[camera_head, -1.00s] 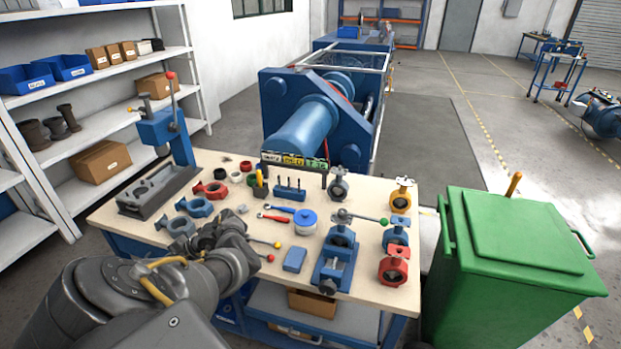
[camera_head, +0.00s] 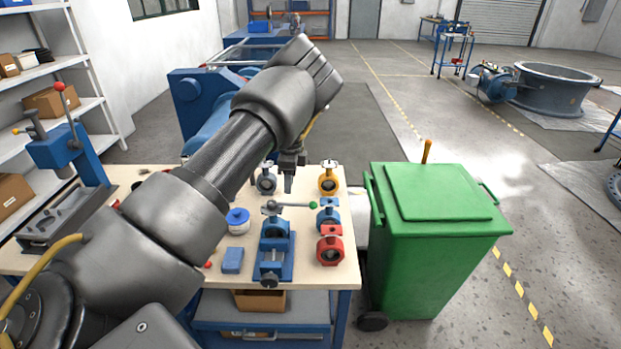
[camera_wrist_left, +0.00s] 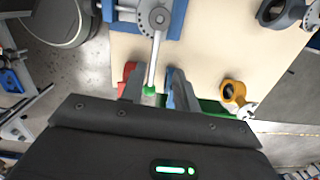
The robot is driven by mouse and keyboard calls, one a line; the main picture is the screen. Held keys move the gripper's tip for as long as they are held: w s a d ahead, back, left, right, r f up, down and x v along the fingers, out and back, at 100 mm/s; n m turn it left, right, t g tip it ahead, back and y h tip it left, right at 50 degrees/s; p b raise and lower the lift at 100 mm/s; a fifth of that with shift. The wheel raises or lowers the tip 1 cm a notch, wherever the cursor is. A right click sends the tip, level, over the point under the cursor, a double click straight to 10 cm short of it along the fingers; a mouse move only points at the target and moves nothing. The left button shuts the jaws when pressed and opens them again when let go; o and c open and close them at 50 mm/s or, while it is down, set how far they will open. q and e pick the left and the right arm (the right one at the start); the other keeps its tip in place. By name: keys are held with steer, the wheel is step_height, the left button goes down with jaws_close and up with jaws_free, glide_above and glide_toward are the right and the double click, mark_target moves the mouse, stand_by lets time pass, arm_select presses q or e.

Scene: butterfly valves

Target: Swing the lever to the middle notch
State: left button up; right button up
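The valve lever (camera_head: 292,205) is a grey bar with a green knob (camera_head: 313,205), pointing right from its hub on top of a blue valve (camera_head: 275,229) held in a blue vise (camera_head: 270,262). In the left wrist view the lever (camera_wrist_left: 154,62) runs down from its hub, and its green knob (camera_wrist_left: 149,90) shows between the finger lines. My left gripper (camera_head: 289,183) is above the table, behind and above the lever. Its two fingers (camera_wrist_left: 156,88) stand apart and nothing is clamped. My right gripper is not in view.
Right of the vise stand a yellow valve (camera_head: 328,182), a blue valve (camera_head: 327,215) and a red valve (camera_head: 330,250). A dark grey valve (camera_head: 266,184) stands behind. A green bin (camera_head: 435,240) stands right of the table.

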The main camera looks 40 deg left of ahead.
mark_target(302, 204)
arm_select(q)
steer(key=w+d+r, duration=0.2)
steer(key=d, duration=0.2)
steer(key=shift+n+h, duration=0.3)
steer(key=f+b, duration=0.1)
steer(key=f, duration=0.1)
steer(key=f+b, duration=0.4)
steer(key=shift+s+a, duration=0.25)
steer(key=shift+a, duration=0.05)
steer(key=shift+f+b, duration=0.45)
steer(key=shift+f, duration=0.95)
jaws_close()
